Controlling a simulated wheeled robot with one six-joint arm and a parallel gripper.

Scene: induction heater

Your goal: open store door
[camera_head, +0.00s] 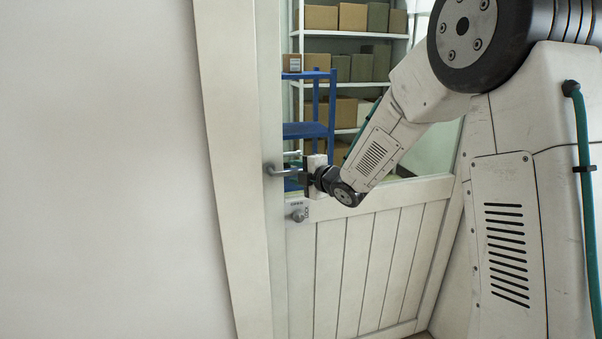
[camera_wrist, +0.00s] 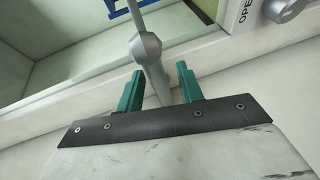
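The store door (camera_head: 385,250) is white, with a panelled lower half and a window above. It appears to stand in its frame. Its grey lever handle (camera_head: 277,171) is at the left side of the door. In the wrist view the metal handle (camera_wrist: 148,48) reaches down between the two green fingers of my gripper (camera_wrist: 159,68). The fingers are apart, with visible gaps to the handle on both sides. In the head view my gripper (camera_head: 304,177) is just right of the handle, its fingers mostly hidden.
A round lock knob (camera_head: 298,215) sits below the handle. It also shows at the top right of the wrist view (camera_wrist: 284,8), beside "OPEN" lettering. Behind the glass are a blue rack (camera_head: 308,130) and shelves with boxes (camera_head: 352,17). A blank wall (camera_head: 100,170) fills the left.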

